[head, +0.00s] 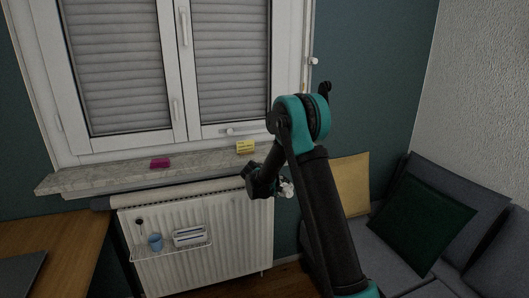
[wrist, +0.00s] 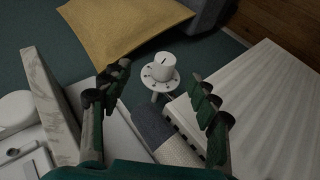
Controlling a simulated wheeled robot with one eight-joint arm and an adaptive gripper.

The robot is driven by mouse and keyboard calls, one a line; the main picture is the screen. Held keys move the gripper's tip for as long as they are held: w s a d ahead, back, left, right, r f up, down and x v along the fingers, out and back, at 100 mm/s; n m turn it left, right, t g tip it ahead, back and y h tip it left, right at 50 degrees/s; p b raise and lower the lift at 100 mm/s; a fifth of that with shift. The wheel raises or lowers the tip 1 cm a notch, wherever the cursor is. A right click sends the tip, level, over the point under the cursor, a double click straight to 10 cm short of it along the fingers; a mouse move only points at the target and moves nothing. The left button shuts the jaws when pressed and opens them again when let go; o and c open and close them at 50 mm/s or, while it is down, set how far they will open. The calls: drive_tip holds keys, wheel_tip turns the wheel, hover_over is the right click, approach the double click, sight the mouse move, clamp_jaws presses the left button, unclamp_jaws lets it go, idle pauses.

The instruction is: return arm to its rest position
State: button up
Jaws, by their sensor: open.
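My arm (head: 330,215), teal and black, rises from the bottom of the head view, bends at a raised elbow and reaches down toward the radiator. My gripper (head: 262,182) is in front of the radiator's upper right end and is mostly hidden by its own links. In the wrist view my gripper (wrist: 158,74) has its two dark fingers spread wide, with nothing held between them. A white round radiator knob (wrist: 161,67) shows beyond and between the fingertips, apart from them; it also appears beside my gripper in the head view (head: 287,188).
The white radiator (head: 240,235) carries a rack with a blue cup (head: 155,242). The marble sill (head: 110,178) above holds a pink block (head: 160,163) and yellow notes (head: 245,147). A sofa (head: 385,240) with yellow (head: 352,180) and green cushions (head: 420,220) stands right; a wooden desk (head: 60,245) left.

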drive_tip(key=s+d+r+m+g+y, duration=0.1)
drive_tip(key=s+d+r, duration=0.15)
drive_tip(key=s, duration=0.45)
drive_tip(key=s+d+r+m+y, duration=0.1)
drive_tip(key=s+d+r, duration=0.1)
drive_tip(key=s+d, duration=0.35)
drive_tip(key=s+d+r+m+g+y, duration=0.1)
drive_tip(key=s+r, duration=0.1)
drive_tip(key=s, duration=0.7)
drive_tip(key=s+f+m+y, duration=0.1)
drive_tip(key=s+f+y, duration=0.1)
drive_tip(key=s, duration=1)
drive_tip(key=s+f+m+g+y, duration=0.1)
drive_tip(key=s+f+y, duration=0.1)
drive_tip(key=s, duration=1)
drive_tip(key=shift+f, duration=0.2)
drive_tip(key=shift+w, duration=0.1)
